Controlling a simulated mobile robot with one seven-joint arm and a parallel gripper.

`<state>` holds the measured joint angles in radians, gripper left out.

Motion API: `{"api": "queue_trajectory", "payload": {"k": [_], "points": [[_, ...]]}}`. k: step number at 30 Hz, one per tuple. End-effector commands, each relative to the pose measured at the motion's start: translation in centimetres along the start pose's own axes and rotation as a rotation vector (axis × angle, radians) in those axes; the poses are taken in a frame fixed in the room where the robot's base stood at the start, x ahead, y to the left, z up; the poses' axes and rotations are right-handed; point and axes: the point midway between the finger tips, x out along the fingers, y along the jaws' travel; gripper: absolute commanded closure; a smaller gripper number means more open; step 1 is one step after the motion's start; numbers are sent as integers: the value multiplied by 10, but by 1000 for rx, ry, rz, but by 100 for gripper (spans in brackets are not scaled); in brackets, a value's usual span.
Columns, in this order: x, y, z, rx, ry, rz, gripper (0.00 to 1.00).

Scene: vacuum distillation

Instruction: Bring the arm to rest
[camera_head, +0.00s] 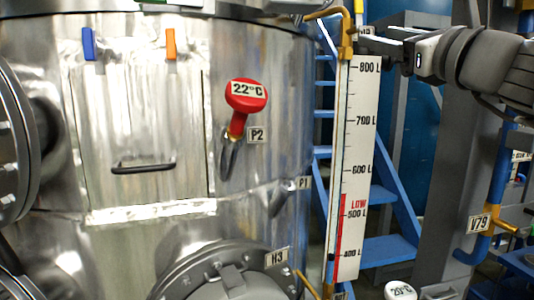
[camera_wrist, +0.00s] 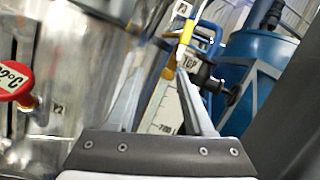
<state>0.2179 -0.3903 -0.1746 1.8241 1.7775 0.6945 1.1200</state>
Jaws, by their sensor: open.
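My gripper (camera_head: 368,43) is at the upper right of the head view, with my arm reaching in from the right edge. Its fingers point left, close to the brass fitting (camera_head: 346,40) at the top of the level gauge (camera_head: 358,150). In the wrist view my gripper (camera_wrist: 158,78) is open, and I see nothing held in it. The yellow-handled fitting (camera_wrist: 186,33) and the gauge scale (camera_wrist: 163,112) appear beyond and between the fingers. I cannot tell whether a finger touches the fitting.
Blue stairs (camera_head: 385,200) stand behind the gauge. A grey column (camera_head: 455,180) and blue pipe V79 (camera_head: 495,205) lie below my arm.

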Motion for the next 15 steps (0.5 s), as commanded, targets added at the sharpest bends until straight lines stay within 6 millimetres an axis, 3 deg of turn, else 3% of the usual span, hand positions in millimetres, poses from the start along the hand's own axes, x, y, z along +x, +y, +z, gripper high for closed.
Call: {"api": "queue_trajectory", "payload": {"k": [3,8,15], "points": [[-7,42,-30,-206,91,116,48],[-26,95,-76,-506,195,301,48],[-74,160,-147,-958,288,625,48]]}}
